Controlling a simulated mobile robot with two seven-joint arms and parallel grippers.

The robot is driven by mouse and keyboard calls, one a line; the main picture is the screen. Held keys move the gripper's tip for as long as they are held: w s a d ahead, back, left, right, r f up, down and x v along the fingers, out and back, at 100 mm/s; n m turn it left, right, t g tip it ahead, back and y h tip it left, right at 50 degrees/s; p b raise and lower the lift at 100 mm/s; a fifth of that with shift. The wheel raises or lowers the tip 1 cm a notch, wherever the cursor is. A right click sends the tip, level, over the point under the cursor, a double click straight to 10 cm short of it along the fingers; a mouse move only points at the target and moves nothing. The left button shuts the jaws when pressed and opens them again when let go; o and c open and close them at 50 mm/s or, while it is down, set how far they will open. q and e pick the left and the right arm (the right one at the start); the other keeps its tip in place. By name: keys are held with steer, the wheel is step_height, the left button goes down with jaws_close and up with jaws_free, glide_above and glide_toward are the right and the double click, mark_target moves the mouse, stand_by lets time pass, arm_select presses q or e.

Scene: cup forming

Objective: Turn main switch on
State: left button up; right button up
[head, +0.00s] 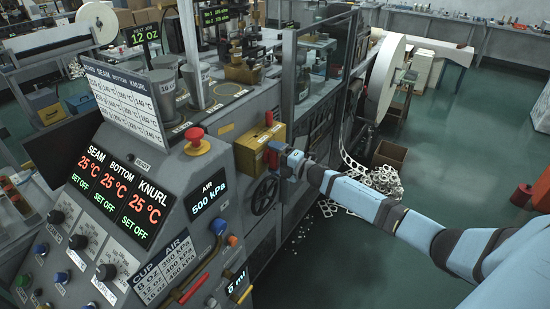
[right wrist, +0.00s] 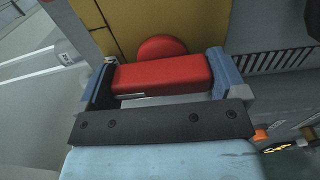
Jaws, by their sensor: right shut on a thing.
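The main switch is a yellow box (head: 252,150) on the side of the machine, with a red handle (head: 271,156) on its right-hand face. In the right wrist view the red handle (right wrist: 162,73) is a bar in front of a round red hub (right wrist: 161,48) on the yellow plate (right wrist: 125,20). My right gripper (head: 280,158) reaches in from the right and is shut on the red handle. Its two blue fingers (right wrist: 163,78) stand at either end of the bar. The handle lies about level in the wrist picture. My left gripper is not in view.
The control panel (head: 122,195) stands left of the switch, with a red emergency button (head: 197,140) and displays reading 25 °C and SET OFF. A black handwheel (head: 264,195) sits below the yellow box. Grey guard frames stand behind. Open green floor lies at the right.

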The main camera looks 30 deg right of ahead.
steer(key=o, duration=0.6)
steer(key=b+v, duration=0.2)
steer(key=v, duration=1.2)
steer(key=s+a+f+m+g+h+p, duration=0.1)
steer(key=s+a+f+m+h+p, duration=0.15)
steer(key=s+a+f+m, duration=0.85)
steer(key=s+a+f+m+g, duration=0.1)
steer(key=s+a+m+g, duration=0.1)
steer(key=s+a+m, duration=0.2)
steer(key=s+a+f+m+g+h+p, duration=0.1)
steer(key=s+a+m, duration=0.3)
steer(key=s+a, duration=0.6)
steer(key=a+f+g, duration=0.1)
steer(key=a, duration=0.3)
steer(key=shift+s+f+g, duration=0.25)
steer(key=shift+s+g, duration=0.05)
